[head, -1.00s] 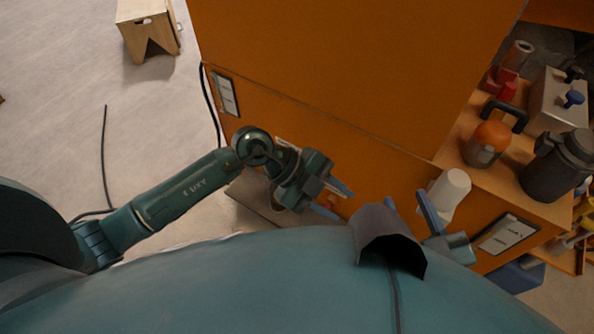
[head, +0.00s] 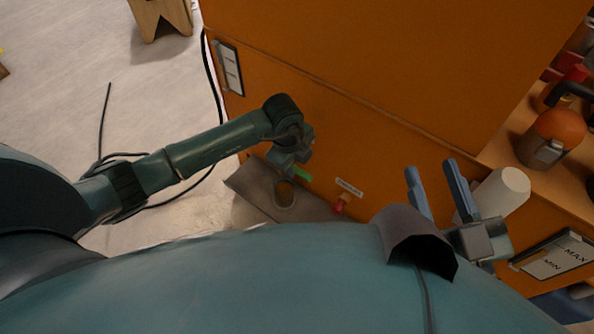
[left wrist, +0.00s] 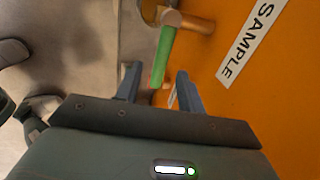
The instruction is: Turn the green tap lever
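The green tap lever (head: 302,174) shows just below my left gripper in the head view, against the orange cabinet front. In the left wrist view the green lever (left wrist: 164,52) hangs from a copper-coloured valve (left wrist: 188,21), and its free end lies between the finger tips. My left gripper (left wrist: 157,70) is open, with one finger on each side of the lever end; I cannot tell whether either touches it. Its fingers are mostly hidden in the head view. My right gripper (head: 431,166) is open and empty at the right.
A red tap (head: 342,204) sits under a small label (head: 349,187) on the orange cabinet (head: 400,80). A grey ledge (head: 310,210) with a round opening or cup lies below the lever. A white cylinder (head: 505,190) stands beside my right gripper. An orange-topped container (head: 553,138) stands further right.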

